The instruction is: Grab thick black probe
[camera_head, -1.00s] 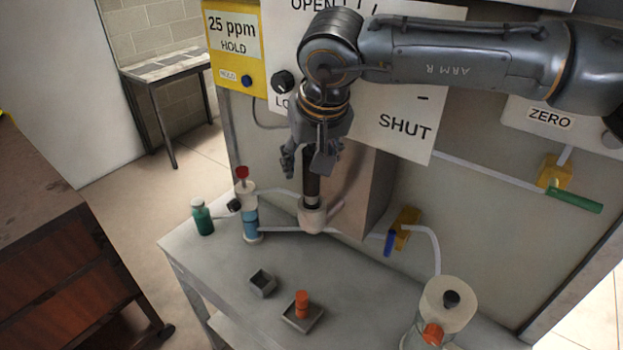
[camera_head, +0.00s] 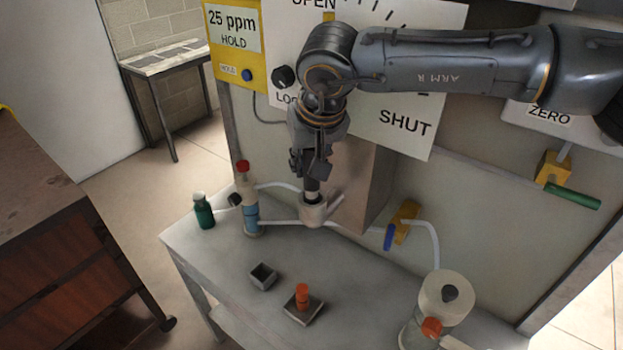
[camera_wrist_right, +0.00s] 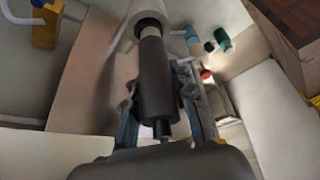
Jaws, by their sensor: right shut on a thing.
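The thick black probe (camera_wrist_right: 157,78) stands upright in a white pipe fitting (camera_head: 314,210) above the bench. Its dark body (camera_head: 312,184) shows just below my right gripper in the head view. My right gripper (camera_head: 313,170) comes down from above and is shut on the probe. In the right wrist view the fingers of my right gripper (camera_wrist_right: 165,98) lie on both sides of the probe, and its far end sits in the white fitting (camera_wrist_right: 146,18). My left gripper is in neither view.
A blue-banded cylinder with a red cap (camera_head: 247,205) and a green bottle (camera_head: 204,211) stand left of the fitting. A small grey box (camera_head: 263,277), an orange piece (camera_head: 302,292) on a grey holder and a white-topped canister (camera_head: 440,300) are in front. A panel stands behind.

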